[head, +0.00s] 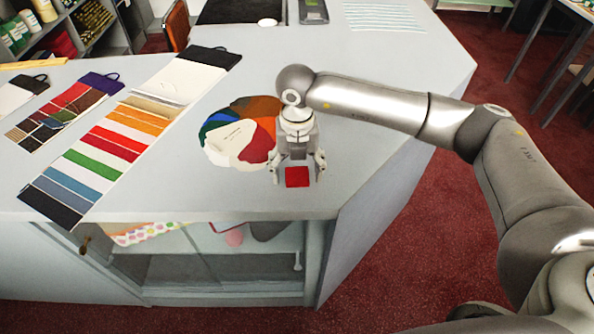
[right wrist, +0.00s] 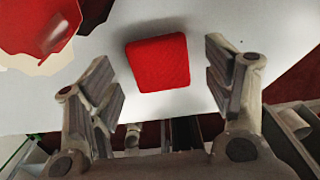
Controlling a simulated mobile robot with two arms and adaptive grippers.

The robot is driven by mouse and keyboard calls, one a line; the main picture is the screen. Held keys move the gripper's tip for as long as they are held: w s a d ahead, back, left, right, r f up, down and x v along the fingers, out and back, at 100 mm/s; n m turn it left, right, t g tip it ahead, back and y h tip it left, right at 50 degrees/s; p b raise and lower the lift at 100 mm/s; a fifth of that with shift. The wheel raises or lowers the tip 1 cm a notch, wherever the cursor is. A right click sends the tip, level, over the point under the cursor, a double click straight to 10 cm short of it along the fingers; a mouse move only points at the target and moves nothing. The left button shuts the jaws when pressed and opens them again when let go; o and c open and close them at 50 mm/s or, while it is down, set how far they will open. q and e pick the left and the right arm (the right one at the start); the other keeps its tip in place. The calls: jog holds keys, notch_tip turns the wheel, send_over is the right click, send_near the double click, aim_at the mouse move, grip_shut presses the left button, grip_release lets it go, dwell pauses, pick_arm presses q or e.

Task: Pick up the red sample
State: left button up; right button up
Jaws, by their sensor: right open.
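The red sample (head: 297,177) is a small red square block lying on the pale counter near its front edge. It also shows in the right wrist view (right wrist: 158,63), between and just beyond the fingertips. My right gripper (head: 298,166) is open and empty, pointing down at the red sample, with one finger to each side of it. In the right wrist view the gripper (right wrist: 165,85) has a wide gap between its fingers, and no contact with the sample shows. My left gripper is not in view.
A fan of colour swatches (head: 222,133) lies just left of my right gripper. Long swatch cards (head: 109,143) lie further left. A dark device (head: 313,12) and striped paper (head: 384,16) are at the back. The counter (head: 340,195) is clear to the right of the sample.

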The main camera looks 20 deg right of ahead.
jog(key=shift+f, duration=0.4)
jog(key=c, duration=0.9)
jog(key=shift+o, duration=0.2)
jog(key=shift+r, duration=0.1)
